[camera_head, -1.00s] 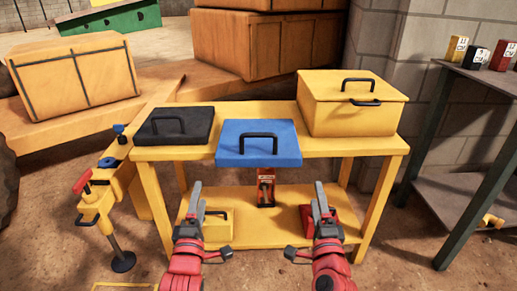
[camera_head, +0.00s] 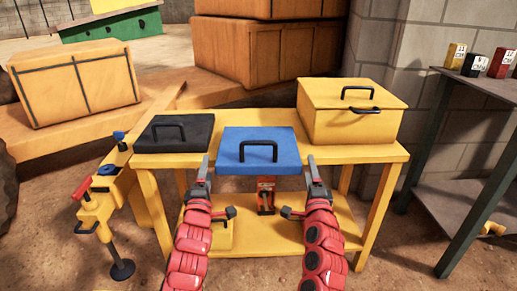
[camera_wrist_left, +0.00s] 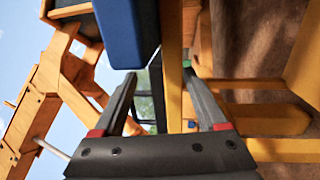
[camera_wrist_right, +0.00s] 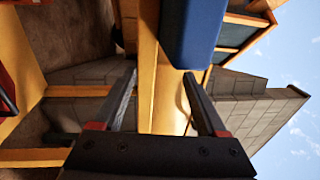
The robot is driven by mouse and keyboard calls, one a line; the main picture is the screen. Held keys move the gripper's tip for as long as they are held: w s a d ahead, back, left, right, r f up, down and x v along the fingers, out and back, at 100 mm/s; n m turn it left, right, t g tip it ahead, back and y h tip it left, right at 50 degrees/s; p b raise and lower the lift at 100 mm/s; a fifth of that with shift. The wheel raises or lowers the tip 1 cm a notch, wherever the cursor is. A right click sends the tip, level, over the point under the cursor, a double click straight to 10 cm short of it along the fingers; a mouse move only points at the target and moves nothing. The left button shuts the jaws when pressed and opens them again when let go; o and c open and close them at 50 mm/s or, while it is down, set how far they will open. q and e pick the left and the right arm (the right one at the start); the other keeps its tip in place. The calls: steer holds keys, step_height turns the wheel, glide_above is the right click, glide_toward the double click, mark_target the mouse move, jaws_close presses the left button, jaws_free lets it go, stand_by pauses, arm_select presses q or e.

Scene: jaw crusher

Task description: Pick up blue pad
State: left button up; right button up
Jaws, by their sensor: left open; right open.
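The blue pad (camera_head: 258,151) is a flat slab with a black handle on top. It lies on the yellow table (camera_head: 350,152), overhanging its front edge. My left gripper (camera_head: 203,170) is open and empty near the pad's left front corner. My right gripper (camera_head: 313,168) is open and empty near its right front corner. In the left wrist view the pad (camera_wrist_left: 122,30) is just ahead of the fingers (camera_wrist_left: 160,100). In the right wrist view the pad (camera_wrist_right: 195,35) is ahead of the fingers (camera_wrist_right: 160,100). Neither gripper visibly holds it.
A black pad (camera_head: 174,132) with a handle lies left of the blue pad. A yellow box (camera_head: 352,112) stands on the table at right. A lower shelf (camera_head: 265,240) carries a red item. A dark rack (camera_head: 440,120) is at far right.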

arm_select(q)
steer(key=shift+w+d+r, duration=0.1)
steer(key=shift+w+d, duration=0.45)
steer(key=shift+d, duration=0.2)
arm_select(e)
steer(key=shift+w+a+r, duration=0.1)
steer(key=shift+w+a, duration=0.5)
steer(key=shift+a, duration=0.1)
